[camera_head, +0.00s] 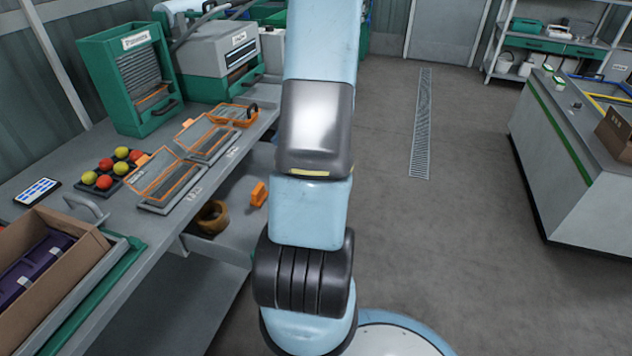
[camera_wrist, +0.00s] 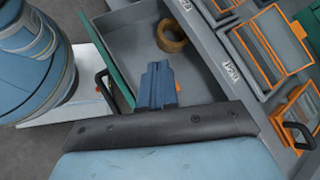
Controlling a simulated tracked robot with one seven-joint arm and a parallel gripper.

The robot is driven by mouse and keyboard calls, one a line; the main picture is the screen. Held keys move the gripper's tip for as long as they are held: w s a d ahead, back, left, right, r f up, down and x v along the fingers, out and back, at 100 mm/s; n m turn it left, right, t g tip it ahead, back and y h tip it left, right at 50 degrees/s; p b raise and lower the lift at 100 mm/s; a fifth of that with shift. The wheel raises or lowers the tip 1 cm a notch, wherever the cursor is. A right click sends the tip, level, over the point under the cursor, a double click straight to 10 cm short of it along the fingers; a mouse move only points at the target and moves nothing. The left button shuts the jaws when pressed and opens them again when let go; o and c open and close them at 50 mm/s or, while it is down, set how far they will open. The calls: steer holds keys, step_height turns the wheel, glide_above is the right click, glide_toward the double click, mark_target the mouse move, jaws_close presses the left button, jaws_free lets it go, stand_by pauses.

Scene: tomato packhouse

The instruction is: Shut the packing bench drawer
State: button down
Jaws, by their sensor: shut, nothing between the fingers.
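The packing bench drawer (camera_head: 237,236) stands pulled out from under the left bench in the head view. A brown tape roll (camera_head: 212,216) and an orange object (camera_head: 259,194) lie in it. My arm hides its front there. In the wrist view, the open drawer (camera_wrist: 128,38) shows a green front with a dark handle (camera_wrist: 103,82). My gripper (camera_wrist: 158,68) is shut and empty. It appears over the drawer, with the tape roll (camera_wrist: 171,36) beyond its tips. I cannot tell its height or whether it touches the drawer. My gripper is hidden in the head view.
The bench top (camera_head: 120,215) carries orange-framed trays (camera_head: 165,178), a tomato tray (camera_head: 108,167), a cardboard box (camera_head: 45,262) and machines at the back. A grey counter (camera_head: 570,165) stands at the right. The floor (camera_head: 455,240) between is clear.

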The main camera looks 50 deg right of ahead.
steer(key=s+d+f+m+t+h, duration=0.1)
steer(key=s+d+f+m+t, duration=0.7)
steer(key=f, duration=0.4)
steer(key=s+d+f+m+t+h, duration=0.2)
steer(key=s+d+f+m+t, duration=0.4)
steer(key=d+f, duration=0.45)
steer(key=a+x, duration=0.1)
steer(key=x, duration=1.2)
steer(key=shift+a+f+m+g, duration=0.3)
steer(key=shift+f+g, duration=0.1)
steer(key=shift+f, duration=0.4)
steer(key=shift+s, duration=0.15)
steer(key=shift+d, duration=0.1)
